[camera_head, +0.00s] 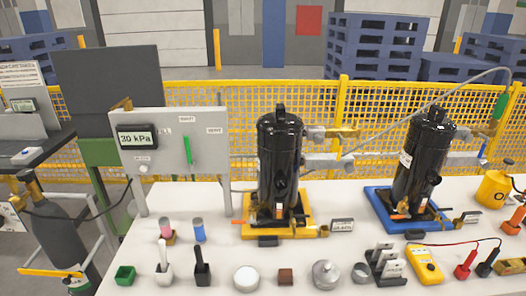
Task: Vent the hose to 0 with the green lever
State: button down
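A grey panel (160,118) stands at the left end of the white table. Its display (138,138) appears to read 30 kPa. A green lever (187,150) stands upright on the panel's face, between small labels too small to read surely. A round white knob (144,169) sits below the display. A thin grey hose (400,118) runs from behind the black compressors up to the right. Another green part (499,107) shows near the hose at the far right; I cannot tell whether it is a lever. My gripper is not in view.
One black compressor (280,160) stands on a yellow base, another (422,160) on a blue base. Small parts, a yellow meter (426,265) and holders line the table's front. A gas cylinder (58,235) stands at left. A yellow fence (215,95) runs behind.

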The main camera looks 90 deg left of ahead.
aim_at(191, 162)
jog(key=i, duration=1.05)
jog(key=u, duration=3.8)
jog(key=k, duration=0.5)
jog(key=u, duration=1.6)
jog(key=i, duration=0.95)
jog(key=z, duration=1)
